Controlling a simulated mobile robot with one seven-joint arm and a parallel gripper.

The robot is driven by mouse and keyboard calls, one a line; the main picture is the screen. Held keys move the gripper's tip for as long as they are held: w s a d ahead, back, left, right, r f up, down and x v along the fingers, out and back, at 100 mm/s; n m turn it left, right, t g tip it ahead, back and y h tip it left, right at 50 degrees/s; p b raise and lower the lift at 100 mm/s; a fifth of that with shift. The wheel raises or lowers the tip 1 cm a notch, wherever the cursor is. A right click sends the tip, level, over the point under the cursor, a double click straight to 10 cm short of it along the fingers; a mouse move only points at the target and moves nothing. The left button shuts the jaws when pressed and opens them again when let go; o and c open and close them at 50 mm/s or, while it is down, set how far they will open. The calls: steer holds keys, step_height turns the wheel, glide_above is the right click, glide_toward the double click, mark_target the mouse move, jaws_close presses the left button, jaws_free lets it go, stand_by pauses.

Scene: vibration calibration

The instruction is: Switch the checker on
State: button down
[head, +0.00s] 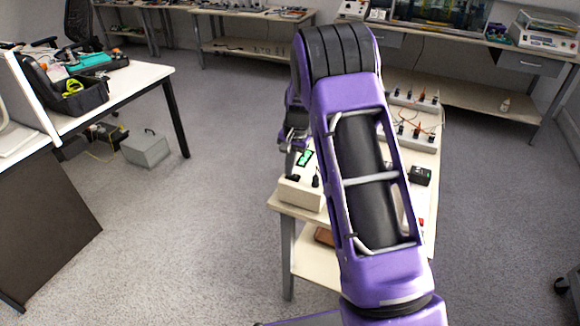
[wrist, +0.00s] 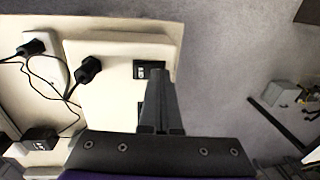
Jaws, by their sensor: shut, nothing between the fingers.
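The checker is a cream box (head: 298,190) at the left near end of the small bench, with a green patch (head: 305,158) and dark fittings on top. In the wrist view the checker (wrist: 105,105) lies beneath my gripper, with a black plug (wrist: 88,68) and a small black switch (wrist: 149,69) with white marks. My gripper (head: 287,146) is shut and empty above the checker. In the wrist view its fingertips (wrist: 156,72) overlap the switch's lower edge; I cannot tell if they touch it. Another dark fitting is partly hidden by the fingers.
The small bench (head: 300,258) also holds white boards with coloured clips (head: 417,98) and a small black device (head: 420,175). A white strip with a plug (wrist: 45,70) and cables lie beside the checker.

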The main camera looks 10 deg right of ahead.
steer(key=shift+s+d+f, duration=0.1)
steer(key=shift+s+f, duration=0.05)
steer(key=shift+s+d, duration=0.35)
steer(key=shift+d, duration=0.25)
steer(key=shift+r, duration=0.2)
step_height(320, 180, up, 14)
steer(key=s+d+p, duration=0.1)
steer(key=p, duration=0.2)
steer(key=shift+d, duration=0.15)
